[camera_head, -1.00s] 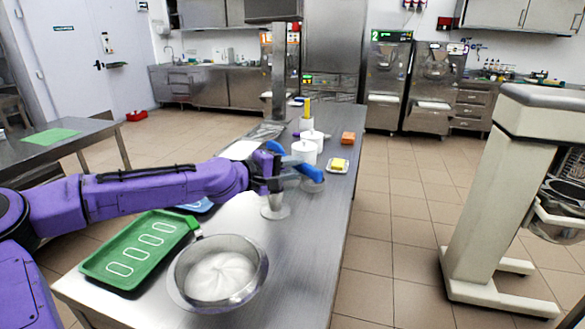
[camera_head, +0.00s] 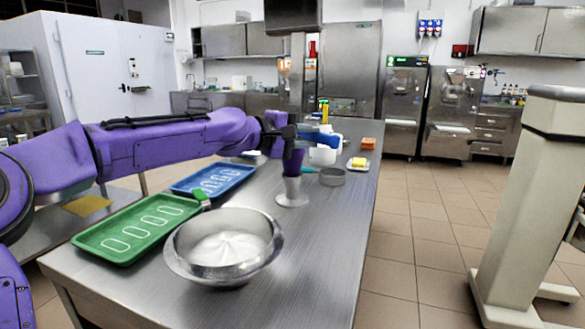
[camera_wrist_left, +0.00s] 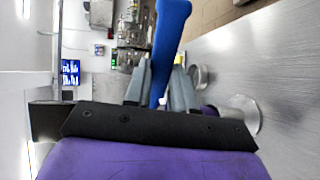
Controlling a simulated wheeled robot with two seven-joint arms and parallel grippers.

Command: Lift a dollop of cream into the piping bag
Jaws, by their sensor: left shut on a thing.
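The white cream (camera_head: 228,248) lies in a steel bowl (camera_head: 180,262) at the table's near end. My left gripper (camera_head: 300,134) is shut on a blue spatula (camera_head: 320,138), beyond the bowl and off to its right. The spatula shows between the fingers (camera_wrist_left: 160,88) in the left wrist view (camera_wrist_left: 170,35). A grey stand (camera_head: 292,190) is upright below my gripper. A dark purple shape (camera_head: 292,160), perhaps the piping bag, is at its top. I cannot tell whether cream is on the spatula. My right gripper is not in view.
A green tray (camera_head: 125,258) and a blue tray (camera_head: 240,170) lie left of the bowl and stand. Behind the stand are a small round metal dish (camera_head: 332,177), white containers (camera_head: 322,156), a yellow block (camera_head: 358,162) and an orange block (camera_head: 368,142). The front right tabletop is clear.

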